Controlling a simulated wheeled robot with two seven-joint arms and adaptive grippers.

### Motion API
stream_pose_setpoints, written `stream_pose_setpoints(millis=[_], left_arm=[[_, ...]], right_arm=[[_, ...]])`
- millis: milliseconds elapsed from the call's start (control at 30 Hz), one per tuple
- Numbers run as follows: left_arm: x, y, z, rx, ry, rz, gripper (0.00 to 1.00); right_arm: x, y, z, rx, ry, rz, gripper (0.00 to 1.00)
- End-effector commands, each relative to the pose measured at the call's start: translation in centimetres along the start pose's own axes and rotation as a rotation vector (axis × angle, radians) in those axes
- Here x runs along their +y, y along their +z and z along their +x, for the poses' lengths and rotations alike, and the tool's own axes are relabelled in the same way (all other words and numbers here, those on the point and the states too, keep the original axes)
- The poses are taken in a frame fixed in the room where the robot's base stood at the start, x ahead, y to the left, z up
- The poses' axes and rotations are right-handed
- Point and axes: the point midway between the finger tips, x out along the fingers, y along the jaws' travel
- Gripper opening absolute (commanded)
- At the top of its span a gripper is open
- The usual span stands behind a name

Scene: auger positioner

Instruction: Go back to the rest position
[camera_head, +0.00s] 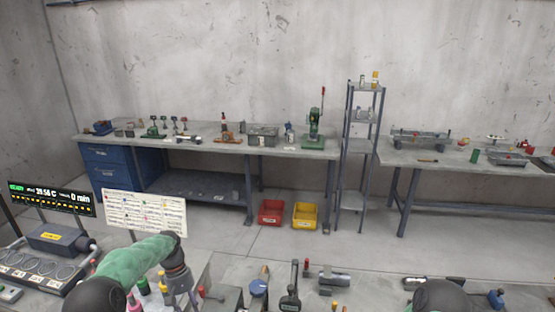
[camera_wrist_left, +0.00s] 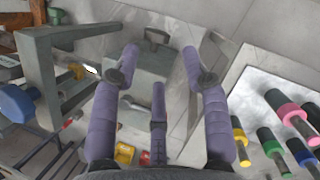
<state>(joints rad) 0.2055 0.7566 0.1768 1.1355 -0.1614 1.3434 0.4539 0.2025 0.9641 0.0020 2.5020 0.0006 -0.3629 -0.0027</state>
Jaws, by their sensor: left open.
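My left arm (camera_head: 135,255) reaches in from the lower left of the head view, its green link ending in a dark wrist. In the left wrist view my left gripper (camera_wrist_left: 160,65) has its purple fingers spread apart, with nothing held between them. It is above the near workbench, beside a grey metal frame (camera_wrist_left: 45,75) and a white board (camera_wrist_left: 245,100) bearing colored-capped cylinders. Of my right arm, only a dark rounded part (camera_head: 440,297) shows at the bottom of the head view; my right gripper is out of view.
Small tools, including a blue-topped one (camera_head: 258,289), crowd the near bench. A label board (camera_head: 145,212) and display (camera_head: 50,198) stand at left. Across open floor (camera_head: 345,240) are a long bench (camera_head: 215,147), a shelf rack (camera_head: 360,145), and red (camera_head: 271,212) and yellow (camera_head: 304,215) bins.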

Motion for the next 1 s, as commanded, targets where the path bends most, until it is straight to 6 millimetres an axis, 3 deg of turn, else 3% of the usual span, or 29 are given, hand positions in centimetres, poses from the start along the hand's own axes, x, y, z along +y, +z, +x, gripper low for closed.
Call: stream_pose_setpoints(millis=[267,467,667,800,1000], left_arm=[[1.5,0.0,8.4,0.020,0.041,0.078,0.46],[2.6,1.4,17.9,0.048,0.090,0.159,0.46],[3.0,4.8,27.9,0.094,0.147,0.241,0.46],[2.5,8.3,34.2,0.133,0.181,0.291,0.46],[0.7,13.9,40.8,0.195,0.209,0.349,0.46]], right_arm=[[0.7,0.0,1.9,-0.002,0.000,0.000,0.40],[1.5,-0.1,4.2,-0.002,0.000,0.000,0.40],[2.4,-0.1,6.7,-0.002,0.000,0.000,0.40],[3.0,-0.2,8.5,-0.002,0.000,0.000,0.40],[3.9,-0.3,11.0,-0.002,0.000,0.000,0.40]])
